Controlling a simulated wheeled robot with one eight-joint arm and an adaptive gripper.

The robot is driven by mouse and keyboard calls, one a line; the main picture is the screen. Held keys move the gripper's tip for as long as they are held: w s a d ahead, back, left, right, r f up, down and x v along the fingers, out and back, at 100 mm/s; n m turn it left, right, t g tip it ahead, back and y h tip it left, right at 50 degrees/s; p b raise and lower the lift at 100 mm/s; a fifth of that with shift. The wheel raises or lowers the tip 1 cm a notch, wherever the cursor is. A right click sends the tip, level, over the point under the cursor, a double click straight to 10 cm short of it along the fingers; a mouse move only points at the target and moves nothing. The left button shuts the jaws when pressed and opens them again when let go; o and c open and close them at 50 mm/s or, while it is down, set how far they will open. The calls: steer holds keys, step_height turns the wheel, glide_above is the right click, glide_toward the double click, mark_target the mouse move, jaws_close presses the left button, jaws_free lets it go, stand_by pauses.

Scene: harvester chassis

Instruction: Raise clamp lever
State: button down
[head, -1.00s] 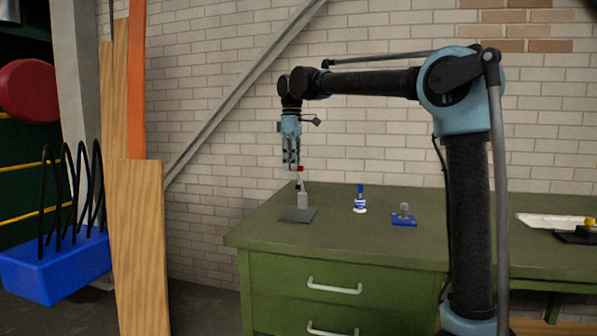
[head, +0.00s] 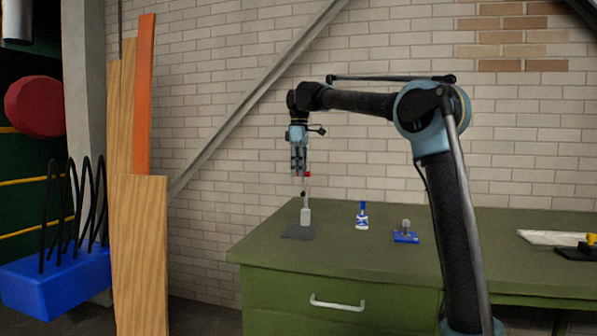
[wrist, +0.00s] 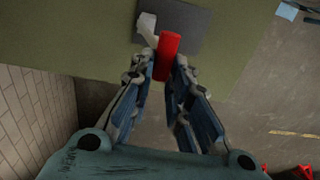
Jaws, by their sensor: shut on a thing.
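The clamp (head: 305,217) is a small light-grey body on a dark grey base plate (head: 298,232) at the back left of the green workbench. Its thin lever stands close to upright and ends in a red grip (head: 308,174). My gripper (head: 299,172) points down above the clamp, with its fingertips at the red grip. In the wrist view, the red grip (wrist: 169,50) sits between the two fingers of my gripper (wrist: 165,64), which are shut on it. The clamp body and plate (wrist: 187,25) show beyond it, and part of the lever is hidden.
A blue-and-white clamp (head: 362,217) and a blue-based item (head: 405,234) stand to the right on the workbench (head: 340,258). A white tray (head: 550,238) lies farther right. Wooden boards (head: 138,240) and a blue holder (head: 55,275) stand at the left. The brick wall is behind.

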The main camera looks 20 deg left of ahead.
steer(key=shift+w+d+r, duration=0.1)
steer(key=shift+w, duration=0.3)
steer(key=c, duration=1.7)
jaws_free()
steer(key=shift+w, duration=0.1)
steer(key=shift+o, duration=0.8)
steer(key=shift+w+d+f, duration=0.1)
steer(key=shift+w+f, duration=0.5)
steer(key=shift+w, duration=0.15)
steer(key=shift+o, duration=1.1)
steer(key=shift+w+f, duration=0.2)
steer(key=shift+w, duration=0.05)
steer(key=shift+s+r, duration=0.45)
steer(key=shift+s, duration=0.3)
steer(key=shift+c, duration=1.1)
steer(key=shift+s, duration=0.1)
steer(key=shift+r, duration=0.15)
step_height(320, 180, up, 12)
steer(key=shift+w+f, duration=0.2)
steer(key=shift+w, duration=0.1)
